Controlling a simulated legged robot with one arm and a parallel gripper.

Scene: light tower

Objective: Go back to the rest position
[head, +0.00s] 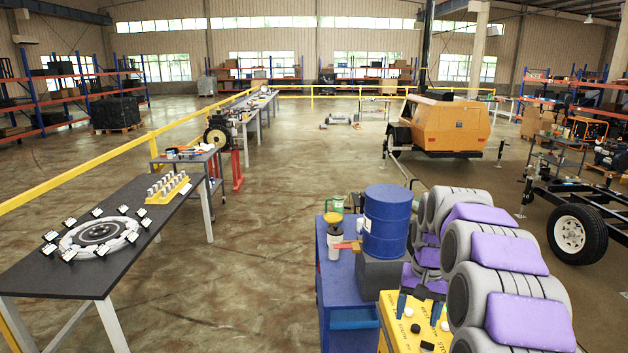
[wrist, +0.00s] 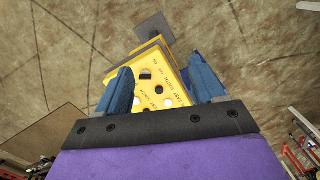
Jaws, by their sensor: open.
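My gripper (head: 420,309) is at the lower right of the head view, at the end of my grey and purple arm. Its two blue fingers are apart with nothing between them. In the wrist view the gripper (wrist: 161,82) also shows open, with a yellow control box (wrist: 150,102) beyond the fingers. The yellow control box (head: 392,322) has black and white buttons and lettering, and shows below the gripper in the head view. I cannot tell whether the fingers touch it. My arm hides part of this area.
A blue cart (head: 340,285) bears a blue drum (head: 387,222) and a yellow-topped bottle (head: 334,238) beside the arm. A dark table (head: 100,265) stands left. An orange light tower trailer (head: 445,122) stands behind. The brown floor (head: 255,250) between table and cart is clear.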

